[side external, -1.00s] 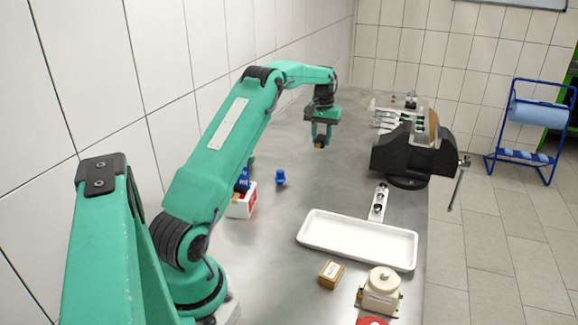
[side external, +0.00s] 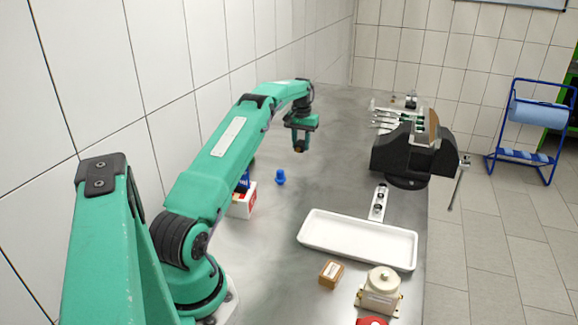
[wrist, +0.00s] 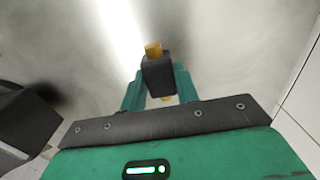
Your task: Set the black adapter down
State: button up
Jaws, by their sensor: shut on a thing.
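My gripper (side external: 300,145) is shut on the black adapter (wrist: 158,75), a dark block with a brass-coloured stub (wrist: 153,50) sticking out of its end. In the wrist view the adapter sits between the two green fingers, and a bit of brass also shows behind it. In the side external view my gripper points down and holds the adapter above the bare steel bench (side external: 330,180), behind the blue fitting. The adapter is small there, and its exact height over the bench is hard to tell.
A blue fitting (side external: 280,177) stands on the bench near a white box (side external: 242,203). A black vise (side external: 412,153) stands at the right edge. A white tray (side external: 357,240), a small brown box (side external: 331,273) and a cream-coloured device (side external: 381,290) are in front. The bench middle is bare.

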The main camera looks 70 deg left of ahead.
aim_at(298, 141)
jog(key=shift+s+a+f, duration=0.15)
jog(key=shift+a+f, duration=0.15)
jog(key=shift+a, duration=0.2)
jog(key=shift+s+a+f, duration=0.1)
jog(key=shift+a+f, duration=0.2)
jog(key=shift+a, duration=0.2)
jog(key=shift+f, duration=2)
jog(key=shift+f, duration=0.1)
jog(key=o, duration=1)
jog(key=shift+r, duration=3.85)
jog(key=shift+d+r, duration=0.1)
